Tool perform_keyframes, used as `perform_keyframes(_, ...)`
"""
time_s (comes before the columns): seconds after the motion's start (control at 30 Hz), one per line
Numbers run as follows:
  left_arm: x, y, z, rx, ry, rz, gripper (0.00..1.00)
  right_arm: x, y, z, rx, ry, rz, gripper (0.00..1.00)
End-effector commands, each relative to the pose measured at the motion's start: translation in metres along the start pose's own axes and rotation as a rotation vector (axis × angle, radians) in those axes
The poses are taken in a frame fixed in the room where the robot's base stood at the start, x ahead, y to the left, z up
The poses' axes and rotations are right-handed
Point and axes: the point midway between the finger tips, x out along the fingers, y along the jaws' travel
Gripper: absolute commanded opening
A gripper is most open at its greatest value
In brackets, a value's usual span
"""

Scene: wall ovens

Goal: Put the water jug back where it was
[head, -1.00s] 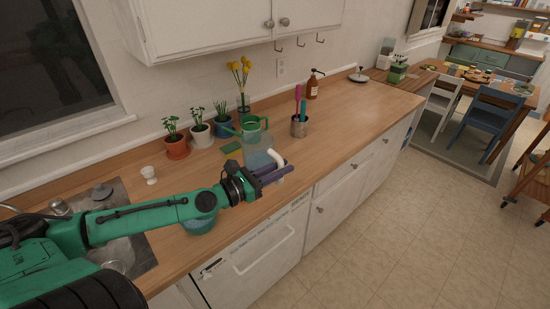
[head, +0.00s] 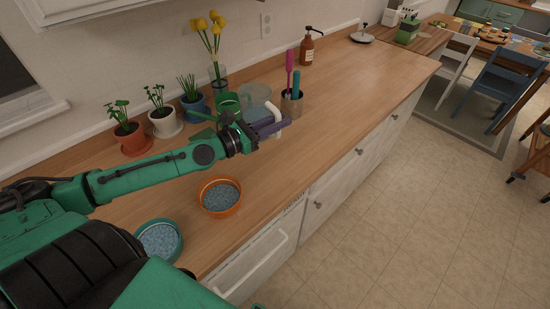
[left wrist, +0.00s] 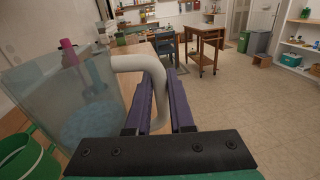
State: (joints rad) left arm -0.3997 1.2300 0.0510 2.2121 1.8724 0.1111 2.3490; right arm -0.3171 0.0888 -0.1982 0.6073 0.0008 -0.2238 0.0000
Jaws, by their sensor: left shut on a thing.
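The water jug (head: 254,93) is clear with a white handle (head: 275,113). It is over the counter, between the green watering can and the utensil holder. My left gripper (head: 272,125) is shut on the handle. In the left wrist view the jug (left wrist: 65,90) fills the left side, upright, with bluish contents low inside. There the purple fingers of my left gripper (left wrist: 158,95) lie on both sides of the white handle (left wrist: 148,65). I cannot tell whether the jug's base touches the counter; my gripper and arm hide it. My right gripper is not in view.
The green watering can (head: 228,103) and the utensil holder (head: 291,104) stand close beside the jug. Potted plants (head: 163,122) and a flower vase (head: 218,72) line the wall. An orange bowl (head: 221,212) and a teal bowl (head: 140,237) sit in front.

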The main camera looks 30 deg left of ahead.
Motion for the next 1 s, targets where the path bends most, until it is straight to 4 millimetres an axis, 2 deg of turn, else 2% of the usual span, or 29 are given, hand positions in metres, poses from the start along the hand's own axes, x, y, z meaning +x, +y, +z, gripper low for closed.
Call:
perform_keyframes(0.03,0.001,0.001,-0.027,0.0,-0.007,0.006,0.0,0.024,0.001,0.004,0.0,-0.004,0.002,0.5)
perform_keyframes(0.1,0.001,0.0,-0.047,0.001,-0.007,0.005,0.0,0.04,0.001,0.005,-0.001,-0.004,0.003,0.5)
perform_keyframes(0.17,0.001,0.0,-0.057,0.003,-0.006,0.004,0.0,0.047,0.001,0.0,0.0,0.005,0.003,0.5)
perform_keyframes(0.33,0.001,-0.001,-0.076,0.005,-0.005,0.003,0.0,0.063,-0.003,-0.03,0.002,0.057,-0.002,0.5)
perform_keyframes(0.47,0.002,-0.001,-0.104,0.004,-0.005,0.004,0.0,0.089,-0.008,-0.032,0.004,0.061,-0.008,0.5)
perform_keyframes(0.53,0.002,-0.001,-0.108,0.004,-0.005,0.003,0.0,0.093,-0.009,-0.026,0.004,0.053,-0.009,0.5)
perform_keyframes(0.67,0.002,-0.001,-0.103,0.005,-0.004,0.003,0.0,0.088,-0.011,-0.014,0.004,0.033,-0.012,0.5)
perform_keyframes(0.8,0.002,-0.001,-0.105,0.005,-0.004,0.003,0.0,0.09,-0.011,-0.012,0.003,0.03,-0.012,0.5)
perform_keyframes(0.83,0.001,-0.002,-0.106,0.001,0.0,0.002,0.28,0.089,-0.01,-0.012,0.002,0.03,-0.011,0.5)
perform_keyframes(0.9,0.001,-0.002,-0.106,0.001,0.0,0.002,0.51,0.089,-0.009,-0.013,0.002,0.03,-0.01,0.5)
perform_keyframes(1.0,0.001,-0.002,-0.106,0.001,0.0,0.002,0.51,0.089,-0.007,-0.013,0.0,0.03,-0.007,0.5)
